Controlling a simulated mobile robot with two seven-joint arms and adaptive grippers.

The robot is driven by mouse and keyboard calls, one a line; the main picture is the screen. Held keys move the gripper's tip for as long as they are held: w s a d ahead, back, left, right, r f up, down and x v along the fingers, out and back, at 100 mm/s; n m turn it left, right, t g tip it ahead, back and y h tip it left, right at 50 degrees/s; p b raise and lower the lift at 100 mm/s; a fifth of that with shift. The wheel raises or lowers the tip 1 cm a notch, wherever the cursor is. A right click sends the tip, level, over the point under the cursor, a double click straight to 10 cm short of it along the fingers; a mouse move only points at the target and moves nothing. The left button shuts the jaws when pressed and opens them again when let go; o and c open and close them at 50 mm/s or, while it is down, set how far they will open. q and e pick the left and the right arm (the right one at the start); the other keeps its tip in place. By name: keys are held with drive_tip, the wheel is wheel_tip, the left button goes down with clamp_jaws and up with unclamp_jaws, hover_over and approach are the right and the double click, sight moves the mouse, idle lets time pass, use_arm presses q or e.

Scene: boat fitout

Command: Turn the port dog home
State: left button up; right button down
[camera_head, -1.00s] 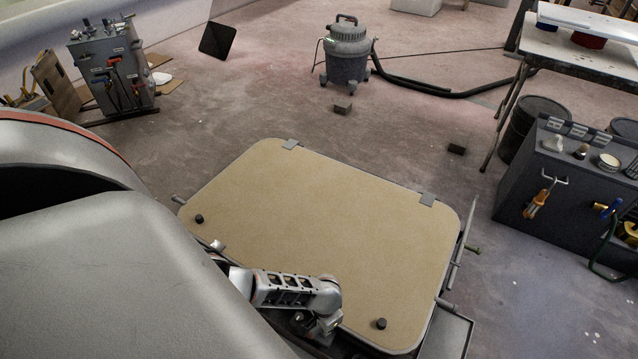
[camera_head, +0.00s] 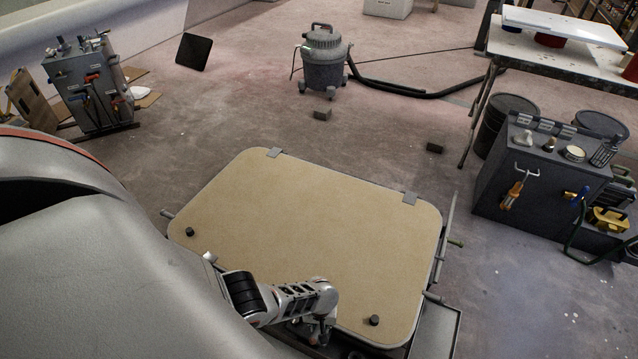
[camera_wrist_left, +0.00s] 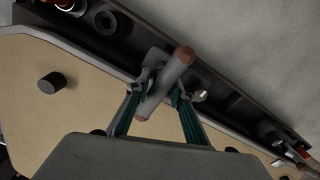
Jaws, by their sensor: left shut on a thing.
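A tan hatch lid (camera_head: 310,235) with rounded corners lies in the middle of the head view. My left gripper (camera_head: 320,332) is at its near edge. In the left wrist view, my left gripper (camera_wrist_left: 161,92) is shut on a dog handle (camera_wrist_left: 178,66), a short worn bar with reddish-brown ends. The handle lies slantwise between the fingertips, over the dark rim of the hatch. The frames do not show whether this dog is the port one. In the head view the handle cannot be made out behind the gripper. My right gripper is not in view.
Black knobs (camera_head: 374,320) stand up from the lid, one near my left gripper. A dark cabinet (camera_head: 530,190) with tools stands at right, a grey shop vacuum (camera_head: 325,62) at the back. Open floor lies beyond the hatch.

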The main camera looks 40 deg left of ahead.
use_arm(q)
drive_tip(key=shift+o, duration=0.2)
drive_tip(key=shift+d+n, duration=0.1)
drive_tip(key=shift+n, duration=0.2)
drive_tip(key=o, duration=1.1)
wheel_tip(320, 180, up, 12)
idle(0.5)
idle(0.5)
